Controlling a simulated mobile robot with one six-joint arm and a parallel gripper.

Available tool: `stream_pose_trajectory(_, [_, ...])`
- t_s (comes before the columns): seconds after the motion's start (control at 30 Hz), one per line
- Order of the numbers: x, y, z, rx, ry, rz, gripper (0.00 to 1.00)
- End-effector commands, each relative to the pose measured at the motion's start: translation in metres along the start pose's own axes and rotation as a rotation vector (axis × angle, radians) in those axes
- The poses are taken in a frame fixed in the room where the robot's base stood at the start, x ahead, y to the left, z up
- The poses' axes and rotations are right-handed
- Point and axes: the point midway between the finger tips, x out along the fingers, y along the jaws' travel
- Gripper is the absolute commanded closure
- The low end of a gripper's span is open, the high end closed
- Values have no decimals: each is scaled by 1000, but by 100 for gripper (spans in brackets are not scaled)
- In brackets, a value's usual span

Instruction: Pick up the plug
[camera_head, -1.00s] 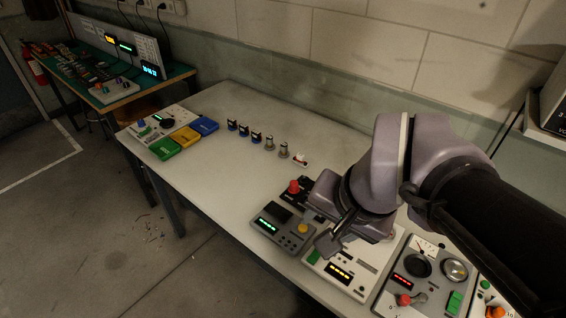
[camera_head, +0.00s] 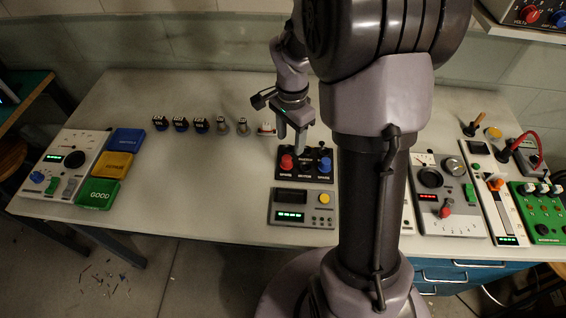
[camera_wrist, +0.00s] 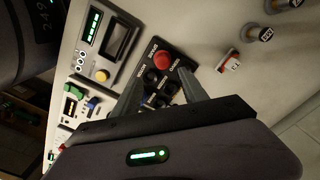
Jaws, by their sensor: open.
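I cannot tell for certain which piece is the plug. A red-topped piece (camera_head: 287,162) and a blue-topped piece (camera_head: 324,164) stand on a black socket block (camera_head: 305,178). The wrist view shows the red top (camera_wrist: 163,61) and several dark round sockets beside it. My gripper (camera_head: 291,136) is open and empty, pointing down above the back of the block. In the wrist view its fingers (camera_wrist: 163,88) lie on either side of the block, apart from the red top. My gripper hides part of the block there. A small white-and-red piece (camera_head: 266,129) stands left of my gripper.
Several small parts (camera_head: 201,126) stand in a row to the left. A grey display box (camera_head: 302,208) sits in front of the block. Coloured trays (camera_head: 98,194) are at the left. Panels and a red lead (camera_head: 526,138) are at the right. Bare bench shows between the trays and the block.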

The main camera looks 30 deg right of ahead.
Motion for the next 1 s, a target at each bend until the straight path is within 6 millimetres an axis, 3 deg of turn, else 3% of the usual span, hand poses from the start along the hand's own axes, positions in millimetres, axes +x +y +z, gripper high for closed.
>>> stream_pose_trajectory(0.03, [13,0,0,0,0,0,49])
stream_pose_trajectory(0.27, [35,-2,2,-2,0,-1,49])
stream_pose_trajectory(0.47, [74,-5,5,-2,0,0,49])
stream_pose_trajectory(0.67, [75,-6,5,-2,1,-2,49])
stream_pose_trajectory(0.93, [75,-6,5,-2,0,-2,98])
stream_pose_trajectory(1.0, [75,-6,5,-2,1,-2,100])
